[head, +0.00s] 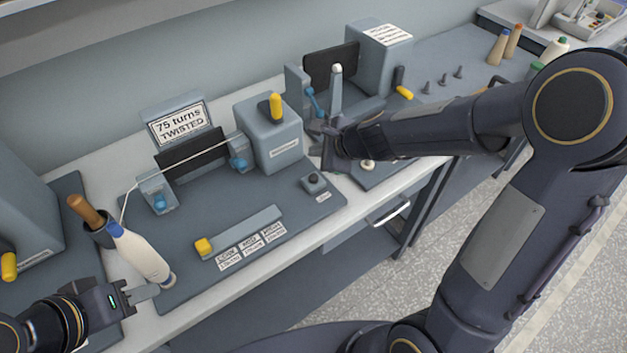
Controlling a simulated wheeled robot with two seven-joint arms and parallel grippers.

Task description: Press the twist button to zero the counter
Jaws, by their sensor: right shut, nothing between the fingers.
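A small dark box with a round button (314,181) sits on the grey mat of the middle station, with a label in front too small to read. I take it for the twist button. A sign reading "75 turns TWISTED" (178,123) stands at the back of that station. My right gripper (329,158) is shut and empty, just above and to the right of the button box in the picture; I see no contact. My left gripper (150,292) is at the lower left, beside the base of a white cone bobbin (139,253); its finger gap is not clear.
A thread runs from the bobbin across blue-knobbed guides to a grey machine box (268,132) with a yellow lever. Another station with a dark panel (331,66) stands behind my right arm.

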